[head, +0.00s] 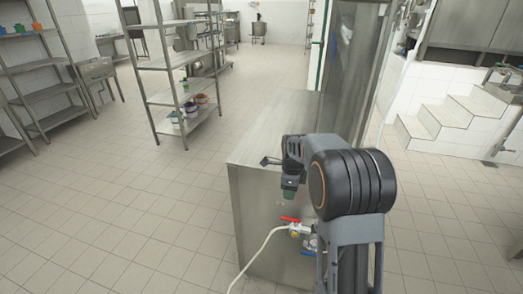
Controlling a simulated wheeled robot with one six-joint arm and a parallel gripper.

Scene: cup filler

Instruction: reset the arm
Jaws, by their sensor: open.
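My arm rises at the lower right of the head view, its large dark joint in front of the metal counter (260,155). My gripper (272,161) is small in view beside the counter's top, left of that joint. It is open, and I see nothing held in it. A dark green piece (289,194) shows just below the wrist; I cannot tell whether it belongs to the arm. Below it is a tap with a red handle (290,219) and a pale hose (258,252) hanging from it to the floor.
A metal shelf rack (178,62) holds several pots and containers on its lowest shelf. Another rack (38,66) stands at the far left. White tiled steps (440,118) are at the right. The tiled floor (110,220) at the left is clear.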

